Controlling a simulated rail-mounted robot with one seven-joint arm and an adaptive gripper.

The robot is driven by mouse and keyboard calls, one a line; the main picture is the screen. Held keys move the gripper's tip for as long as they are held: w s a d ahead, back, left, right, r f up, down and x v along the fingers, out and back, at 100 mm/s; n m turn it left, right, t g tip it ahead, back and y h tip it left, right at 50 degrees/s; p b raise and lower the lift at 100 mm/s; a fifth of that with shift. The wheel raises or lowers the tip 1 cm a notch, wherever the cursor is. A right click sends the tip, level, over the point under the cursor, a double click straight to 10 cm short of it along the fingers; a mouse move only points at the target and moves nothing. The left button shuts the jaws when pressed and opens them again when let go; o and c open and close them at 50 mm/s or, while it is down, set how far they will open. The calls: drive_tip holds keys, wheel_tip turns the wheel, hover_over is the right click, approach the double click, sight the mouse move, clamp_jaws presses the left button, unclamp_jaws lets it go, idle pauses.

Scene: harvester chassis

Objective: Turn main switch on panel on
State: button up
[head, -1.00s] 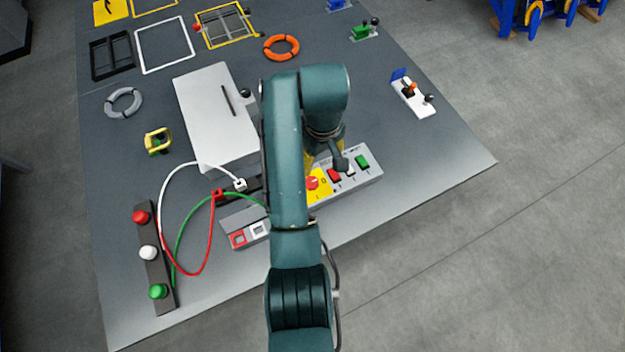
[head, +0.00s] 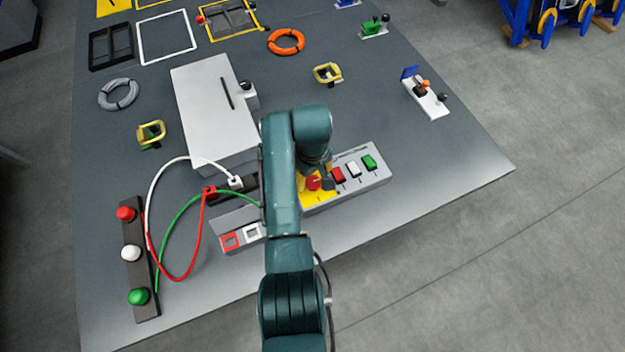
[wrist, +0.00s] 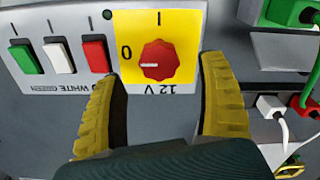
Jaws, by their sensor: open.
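The main switch is a red rotary knob (wrist: 158,61) on a yellow plate (wrist: 183,29) marked 0, I and 12 V in the wrist view. The white line on the knob points toward the 0. The knob also shows in the head view (head: 313,182), partly beside my arm. The grey panel (head: 376,180) carries it. My gripper (wrist: 163,88) is open, with yellow fingers on either side of the knob's place in the picture. No contact with the knob is visible. In the head view my arm hides most of the gripper.
Red (wrist: 94,54), white (wrist: 59,58) and green (wrist: 25,59) rocker switches sit beside the knob. Plugs with white and red cables (wrist: 271,106) are on the other side. A grey box (head: 213,110) stands behind my arm.

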sight(312, 181)
wheel_tip(312, 181, down, 3)
drive_tip(key=shift+f, duration=0.2)
drive_tip(key=c, duration=1.2)
